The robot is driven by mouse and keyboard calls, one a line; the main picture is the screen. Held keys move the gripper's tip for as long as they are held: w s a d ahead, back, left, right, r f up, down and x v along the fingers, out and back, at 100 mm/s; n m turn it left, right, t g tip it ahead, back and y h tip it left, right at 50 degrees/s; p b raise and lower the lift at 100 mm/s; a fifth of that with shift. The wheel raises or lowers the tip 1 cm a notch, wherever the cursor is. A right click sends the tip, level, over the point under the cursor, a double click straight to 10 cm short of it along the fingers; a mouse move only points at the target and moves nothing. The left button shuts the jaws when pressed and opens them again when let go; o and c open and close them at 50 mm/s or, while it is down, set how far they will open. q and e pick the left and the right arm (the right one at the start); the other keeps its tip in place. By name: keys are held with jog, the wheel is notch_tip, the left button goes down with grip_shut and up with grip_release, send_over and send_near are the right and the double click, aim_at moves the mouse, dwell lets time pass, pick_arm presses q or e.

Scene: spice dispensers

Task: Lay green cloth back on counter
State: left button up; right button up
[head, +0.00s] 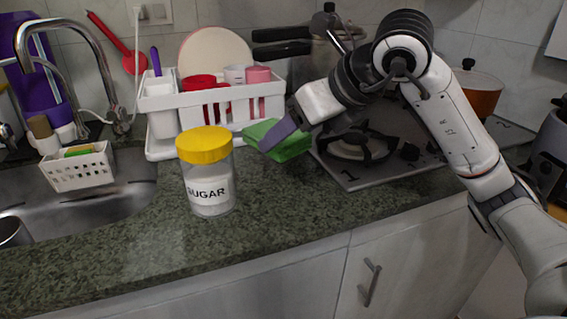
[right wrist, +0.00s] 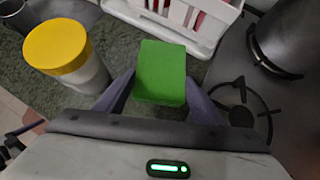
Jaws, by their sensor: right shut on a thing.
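The green cloth (head: 284,141) looks like a folded block, in front of the white dish rack and behind and right of the sugar jar. My right gripper (head: 272,139) is shut on it, coming from the right. In the right wrist view the cloth (right wrist: 160,75) sits between the two purple fingers of the gripper (right wrist: 160,88). The counter (head: 290,200) is dark green speckled stone. I cannot tell whether the cloth touches the counter. My left gripper does not show.
A sugar jar (head: 207,172) with a yellow lid stands left of the cloth. The dish rack (head: 218,104) is behind, the stove (head: 375,150) to the right, the sink (head: 100,200) to the left. The front counter strip is free.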

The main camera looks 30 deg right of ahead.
aim_at(298, 153)
jog(key=shift+f+b, duration=0.65)
jog(key=shift+f, duration=2)
jog(key=shift+f, duration=0.1)
jog(key=shift+f, duration=0.15)
jog(key=o, duration=1)
jog(key=shift+r, duration=0.35)
jog(key=p+v, duration=0.1)
jog(key=v, duration=1.1)
jog(key=shift+f, duration=0.15)
